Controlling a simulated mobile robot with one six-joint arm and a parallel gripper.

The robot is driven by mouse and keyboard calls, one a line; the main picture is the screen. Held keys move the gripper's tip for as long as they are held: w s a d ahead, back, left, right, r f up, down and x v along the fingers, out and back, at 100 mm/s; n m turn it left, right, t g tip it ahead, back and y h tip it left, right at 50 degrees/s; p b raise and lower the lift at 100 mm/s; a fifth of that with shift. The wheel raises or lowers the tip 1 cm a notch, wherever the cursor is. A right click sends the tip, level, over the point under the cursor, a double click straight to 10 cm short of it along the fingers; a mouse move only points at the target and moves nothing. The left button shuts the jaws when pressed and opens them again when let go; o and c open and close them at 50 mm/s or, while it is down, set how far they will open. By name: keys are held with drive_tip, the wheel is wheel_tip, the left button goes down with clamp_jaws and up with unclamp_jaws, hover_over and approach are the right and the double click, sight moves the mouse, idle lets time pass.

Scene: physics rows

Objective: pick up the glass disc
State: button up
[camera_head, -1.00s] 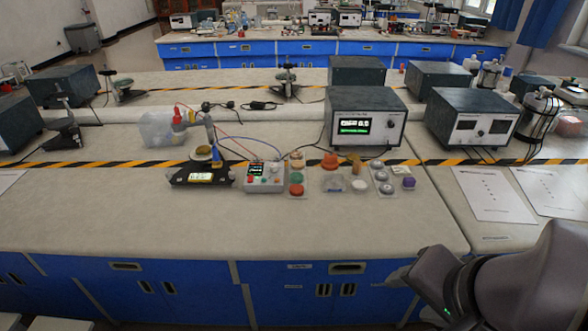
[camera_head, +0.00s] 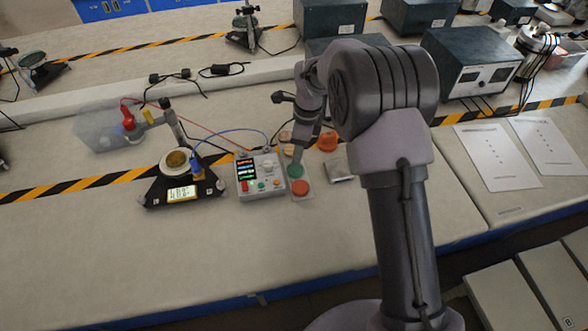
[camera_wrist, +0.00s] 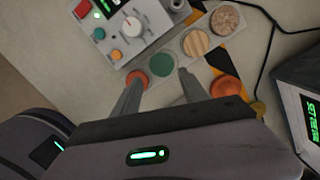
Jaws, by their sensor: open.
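No disc is labelled; the green disc (camera_wrist: 162,64) looks the most like coloured glass, though I cannot be sure of its material. It lies on a grey strip holder (camera_wrist: 180,53) between a red-orange disc (camera_wrist: 138,78) and a striped wooden disc (camera_wrist: 195,42). My gripper (camera_wrist: 157,76) is open and empty, its fingertips on either side of the green disc in the picture. I cannot tell the height gap. In the head view the green disc (camera_head: 295,171) shows just below my gripper (camera_head: 298,160), whose fingers are hard to make out.
A speckled disc (camera_wrist: 225,18) sits at the strip's far end. An orange piece (camera_wrist: 225,86) lies right of the right finger. A control box with knobs (camera_head: 260,177) stands close left of the strip; a black balance-like device (camera_head: 182,180) is further left. The bench front is clear.

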sight(296, 169)
drive_tip(key=f+b, duration=0.1)
drive_tip(key=f, duration=0.1)
drive_tip(key=f+b, duration=0.1)
drive_tip(key=f, duration=0.2)
drive_tip(key=f+b, duration=0.1)
drive_tip(key=f, duration=0.2)
drive_tip(key=shift+w+a+f, duration=0.2)
drive_tip(key=shift+a, duration=0.15)
drive_tip(key=shift+r, duration=0.15)
drive_tip(key=shift+c, duration=0.9)
drive_tip(key=c, duration=0.9)
